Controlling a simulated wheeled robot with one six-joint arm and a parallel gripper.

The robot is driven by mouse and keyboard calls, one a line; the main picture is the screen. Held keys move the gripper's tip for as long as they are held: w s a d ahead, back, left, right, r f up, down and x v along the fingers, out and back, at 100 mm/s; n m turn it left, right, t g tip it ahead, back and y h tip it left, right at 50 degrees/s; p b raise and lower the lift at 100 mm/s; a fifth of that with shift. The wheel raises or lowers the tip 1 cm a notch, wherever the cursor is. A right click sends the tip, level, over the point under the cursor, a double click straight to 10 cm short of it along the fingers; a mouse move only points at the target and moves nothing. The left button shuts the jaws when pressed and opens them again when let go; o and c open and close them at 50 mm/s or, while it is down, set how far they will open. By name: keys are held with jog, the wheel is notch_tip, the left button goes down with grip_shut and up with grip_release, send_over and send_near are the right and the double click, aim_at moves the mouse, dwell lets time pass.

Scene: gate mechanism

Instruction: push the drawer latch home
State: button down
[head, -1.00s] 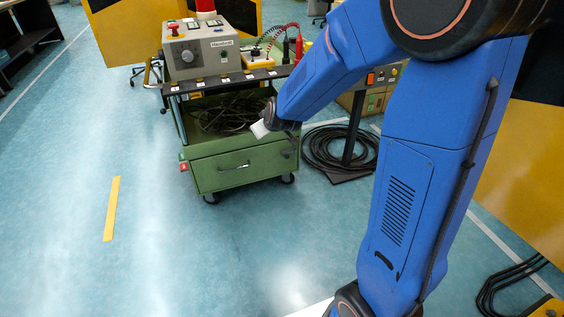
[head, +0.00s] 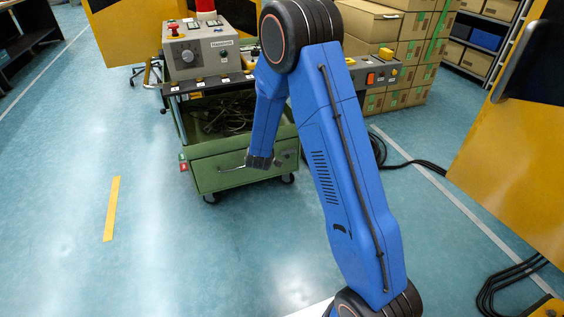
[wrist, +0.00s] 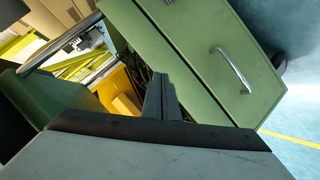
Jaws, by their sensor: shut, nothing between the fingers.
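The green drawer (head: 220,172) is in the cart's front, and its bar handle (head: 234,167) shows left of my arm. The handle also shows in the wrist view (wrist: 235,70). A small dark fitting (head: 288,155), which looks like the latch, is at the right of the drawer front, partly behind my arm. I cannot tell its position. My gripper (wrist: 160,80) is shut and empty in the wrist view, with its fingers in front of the green cart. In the head view the end of my arm is before the drawer front, right of the handle. I cannot tell whether it touches.
A grey control box (head: 200,52) with a red button stands on the cart top. Dark cables lie in the open green tray (head: 190,128). Cardboard boxes (head: 405,60) are stacked behind, and a yellow panel (head: 515,150) stands at right. The floor left of the cart is clear.

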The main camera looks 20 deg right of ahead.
jog(key=d+f+n+h, duration=0.1)
jog(key=f+n+h, duration=0.1)
jog(key=f, duration=0.7)
jog(key=s+d+f+n+t+h, duration=0.1)
jog(key=d+f+h, duration=0.1)
jog(key=f, duration=0.7)
jog(key=shift+s+d+n+h, duration=0.25)
jog(key=shift+n+h, duration=0.15)
jog(key=shift+h, duration=0.3)
jog(key=shift+w, duration=0.1)
send_near(285, 155)
jog(key=w+a, duration=0.2)
jog(key=w, duration=0.1)
jog(key=d, duration=0.2)
jog(key=w+d+f, duration=0.1)
jog(key=d, duration=0.1)
jog(key=shift+d, duration=0.1)
jog(key=shift+d, duration=0.15)
